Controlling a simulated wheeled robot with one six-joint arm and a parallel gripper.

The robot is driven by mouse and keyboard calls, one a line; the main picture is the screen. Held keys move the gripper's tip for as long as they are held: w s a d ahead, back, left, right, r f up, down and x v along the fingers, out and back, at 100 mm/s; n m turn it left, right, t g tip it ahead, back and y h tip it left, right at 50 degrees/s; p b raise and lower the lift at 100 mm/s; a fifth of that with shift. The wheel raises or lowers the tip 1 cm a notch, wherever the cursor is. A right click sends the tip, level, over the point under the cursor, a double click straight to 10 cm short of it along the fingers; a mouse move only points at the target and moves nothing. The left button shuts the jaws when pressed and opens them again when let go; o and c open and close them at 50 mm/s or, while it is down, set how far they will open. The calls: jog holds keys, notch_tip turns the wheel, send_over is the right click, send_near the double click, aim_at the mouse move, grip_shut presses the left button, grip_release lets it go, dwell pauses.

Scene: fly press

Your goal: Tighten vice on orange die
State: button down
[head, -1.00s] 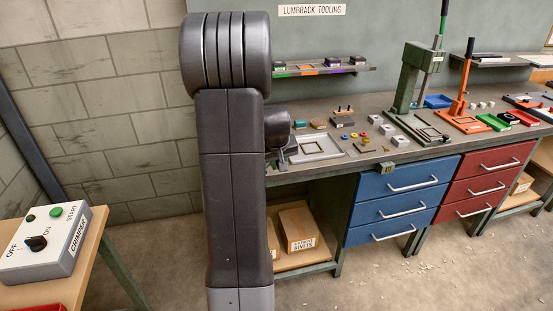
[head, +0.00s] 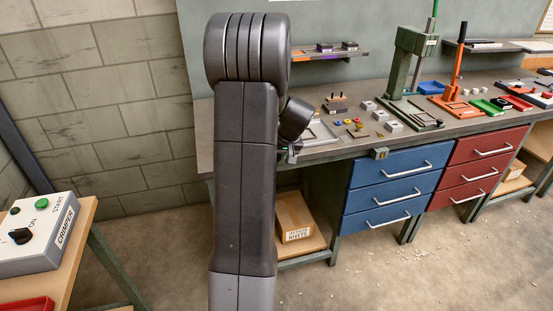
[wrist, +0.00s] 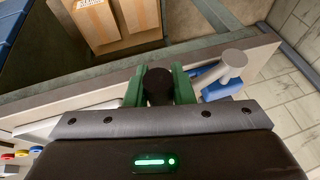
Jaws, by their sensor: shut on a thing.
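In the wrist view my gripper (wrist: 158,80) has its green fingers closed around a dark rounded knob (wrist: 158,88), at the bench's front edge. What the knob belongs to is hidden. Just right of the fingers is a blue fitting (wrist: 207,74) with a grey rounded bar end (wrist: 234,60), possibly part of the vice. In the head view my arm hides most of the gripper and whatever it holds beside the bench's left part. I cannot identify the orange die or the vice jaws in either view.
The bench top (head: 350,150) carries several small blocks, a green press (head: 408,70) and an orange press (head: 458,70). Blue drawers (head: 395,190) sit below. Cardboard boxes (head: 293,216) stand on the lower shelf. The crimper control box (head: 35,240) is at left.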

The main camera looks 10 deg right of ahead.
jog(key=shift+s+a+f, duration=0.1)
jog(key=shift+a+f, duration=0.25)
jog(key=shift+a, duration=0.15)
jog(key=c, duration=1.6)
grip_release()
jog(key=o, duration=0.3)
jog(key=shift+a+r, duration=0.1)
jog(key=shift+a, duration=0.35)
jog(key=shift+o, duration=0.2)
jog(key=shift+d, duration=0.1)
jog(key=shift+w+d+r, duration=0.2)
jog(key=shift+w, duration=0.05)
jog(key=b+v, duration=0.1)
jog(key=v, duration=1.2)
jog(key=shift+s+r, duration=0.25)
jog(key=shift+r, duration=0.05)
jog(key=shift+d, duration=0.1)
